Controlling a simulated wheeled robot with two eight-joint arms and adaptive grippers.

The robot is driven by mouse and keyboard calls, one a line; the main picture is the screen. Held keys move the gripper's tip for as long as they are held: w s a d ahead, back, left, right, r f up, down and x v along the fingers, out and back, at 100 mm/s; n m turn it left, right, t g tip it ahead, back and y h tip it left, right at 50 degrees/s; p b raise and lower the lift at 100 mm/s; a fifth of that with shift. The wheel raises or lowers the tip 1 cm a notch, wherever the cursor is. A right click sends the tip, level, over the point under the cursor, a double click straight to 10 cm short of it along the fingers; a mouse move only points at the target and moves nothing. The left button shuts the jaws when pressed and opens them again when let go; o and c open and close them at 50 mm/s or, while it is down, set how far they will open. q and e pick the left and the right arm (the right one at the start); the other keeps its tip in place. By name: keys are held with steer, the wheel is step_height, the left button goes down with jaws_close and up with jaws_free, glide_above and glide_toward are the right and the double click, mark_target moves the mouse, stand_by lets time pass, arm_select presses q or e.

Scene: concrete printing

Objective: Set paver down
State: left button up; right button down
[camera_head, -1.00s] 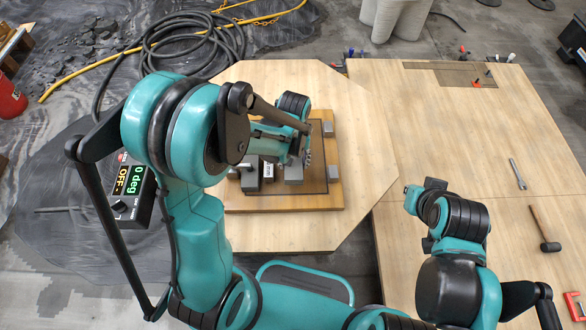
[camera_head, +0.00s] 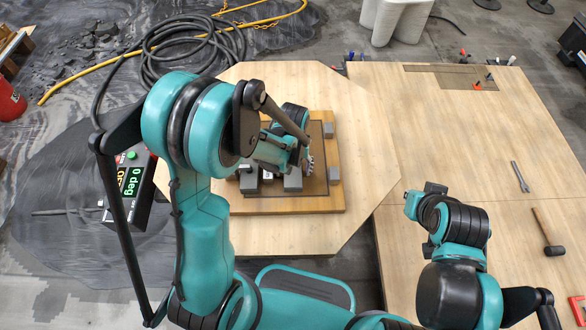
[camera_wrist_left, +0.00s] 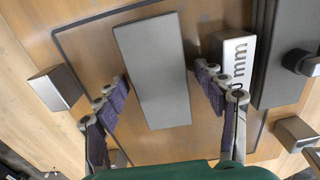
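The paver (camera_wrist_left: 152,70), a plain grey rectangular block, lies flat-side up over the wooden board (camera_head: 335,196) in the left wrist view; whether it touches the board is hard to tell. It also shows in the head view (camera_head: 293,181), partly under my left arm. My left gripper (camera_wrist_left: 163,88) has its fingers on either side of the paver, with visible gaps, most clearly on the right. It looks open. In the head view the left gripper (camera_head: 305,165) is partly hidden by its arm. My right gripper (camera_head: 413,204) is over the right table; its fingers are not clear.
A white block marked "mm" (camera_wrist_left: 235,52) and a larger dark grey fixture (camera_wrist_left: 281,65) stand close right of the paver. Small grey blocks (camera_head: 334,174) sit at the board's edge. A control box (camera_head: 133,190) reads "0 deg". A mallet (camera_head: 548,232) lies on the right table.

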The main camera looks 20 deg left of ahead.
arm_select(q)
steer(key=shift+r, duration=0.15)
steer(key=shift+r+p, duration=0.3)
steer(key=shift+r, duration=0.05)
step_height(320, 180, up, 11)
steer(key=p, duration=0.4)
steer(key=s+a+r+m+t, duration=0.1)
steer(key=s+a+r+t, duration=0.1)
steer(key=s+r, duration=0.3)
steer(key=s+a+r+m+t, duration=0.2)
steer(key=s+r+t, duration=0.3)
steer(key=r, duration=0.1)
steer(key=shift+s+a+r, duration=0.15)
steer(key=shift+a+r, duration=0.15)
steer(key=shift+a, duration=0.05)
step_height(320, 180, down, 2)
steer(key=shift+f+b, duration=0.2)
steer(key=shift+b, duration=1.05)
